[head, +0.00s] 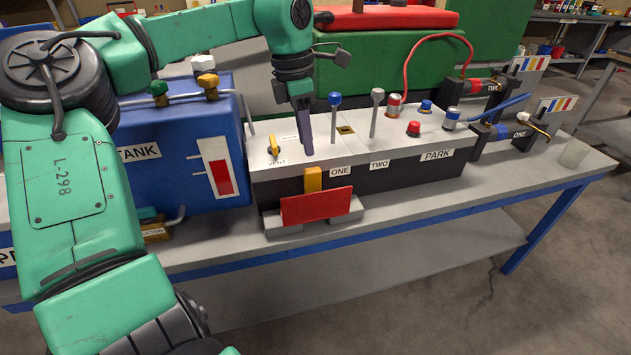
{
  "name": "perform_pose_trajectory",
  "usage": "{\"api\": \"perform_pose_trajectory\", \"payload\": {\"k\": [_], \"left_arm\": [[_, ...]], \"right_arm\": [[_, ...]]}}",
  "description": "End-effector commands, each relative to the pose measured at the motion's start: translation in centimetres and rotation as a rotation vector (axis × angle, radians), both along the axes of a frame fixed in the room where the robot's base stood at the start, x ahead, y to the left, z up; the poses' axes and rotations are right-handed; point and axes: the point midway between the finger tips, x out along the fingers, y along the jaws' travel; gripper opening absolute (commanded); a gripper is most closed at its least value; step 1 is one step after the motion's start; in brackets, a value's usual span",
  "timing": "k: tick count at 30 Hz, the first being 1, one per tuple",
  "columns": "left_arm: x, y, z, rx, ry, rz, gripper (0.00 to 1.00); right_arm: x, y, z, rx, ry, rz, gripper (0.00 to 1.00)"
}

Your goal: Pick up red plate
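The red plate (318,205) is a flat rectangle standing nearly upright in a low grey holder (283,227) at the front of the control box. A yellow block (313,179) rises just behind its top edge. My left gripper (307,150) points down over the control box, above and behind the plate, apart from it. Its fingers look like one dark, narrow shape from here, so I cannot tell whether they are open or shut. Nothing is visibly held in it. My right gripper is not in view.
The control box (380,182) has upright levers (335,115), a yellow switch (273,147) and red and blue knobs. A blue tank (190,150) stands to its left. The bench front (400,222) is bare.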

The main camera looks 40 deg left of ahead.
Motion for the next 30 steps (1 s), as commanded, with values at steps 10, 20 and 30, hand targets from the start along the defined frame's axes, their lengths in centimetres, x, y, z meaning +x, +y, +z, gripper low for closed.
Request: {"api": "perform_pose_trajectory", "payload": {"k": [10,20,30], "left_arm": [[0.5,-0.7,-8.0,-0.004,0.006,-0.002,0.40],[0.8,-1.4,-13.3,-0.003,0.006,-0.001,0.40],[1.0,-1.5,-14.2,-0.004,0.001,0.000,0.21]], "right_arm": [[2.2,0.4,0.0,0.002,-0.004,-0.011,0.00],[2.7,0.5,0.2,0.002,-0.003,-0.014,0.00],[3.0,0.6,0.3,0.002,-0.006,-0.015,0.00]]}}
